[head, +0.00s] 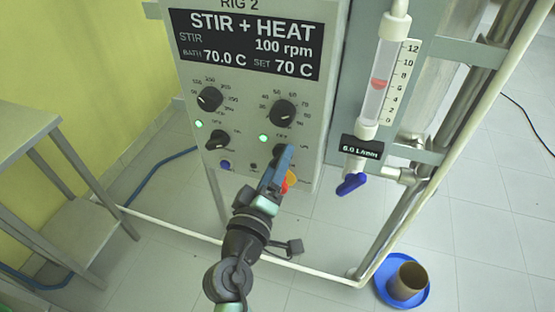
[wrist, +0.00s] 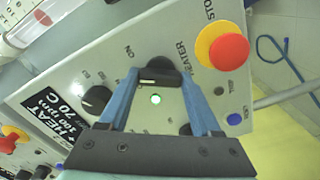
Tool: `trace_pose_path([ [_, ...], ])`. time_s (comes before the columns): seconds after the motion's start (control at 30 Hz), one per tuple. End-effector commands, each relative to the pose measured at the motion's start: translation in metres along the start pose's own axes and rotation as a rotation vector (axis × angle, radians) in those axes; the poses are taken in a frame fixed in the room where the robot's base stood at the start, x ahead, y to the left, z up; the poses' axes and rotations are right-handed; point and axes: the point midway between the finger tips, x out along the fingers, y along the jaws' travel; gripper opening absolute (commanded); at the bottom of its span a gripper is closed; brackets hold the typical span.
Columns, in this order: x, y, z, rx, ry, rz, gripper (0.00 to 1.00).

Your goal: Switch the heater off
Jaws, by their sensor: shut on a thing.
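The control panel (head: 250,180) of the rig has a display (head: 246,45) reading STIR + HEAT, 100 rpm, bath 70.0 C, set 70 C. The black heater switch (wrist: 160,76) sits beside the HEATER label in the wrist view. My gripper (wrist: 160,74) has its blue fingers on either side of this switch and is shut on it. A green lamp (wrist: 155,99) next to the switch is lit; it also shows lit in the head view (head: 263,138). In the head view my gripper (head: 284,154) largely hides the switch.
A red and yellow STOP button (wrist: 228,50) is close to the switch. Two dials (head: 210,98) (head: 283,112), a stir switch (head: 217,140) and a blue button (head: 225,165) share the panel. A flow meter (head: 376,85) with a blue valve handle (head: 351,184) stands right.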

Motion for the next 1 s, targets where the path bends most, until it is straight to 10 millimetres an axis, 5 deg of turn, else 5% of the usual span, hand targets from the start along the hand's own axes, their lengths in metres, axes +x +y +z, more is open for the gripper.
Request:
trace_pose_path([
  [0.5,-0.0002,0.0002,0.0002,-0.414,-0.001,-0.002,0.09],
  [1.0,-0.0004,-0.0012,0.0006,-0.544,0.0,-0.002,0.09],
])
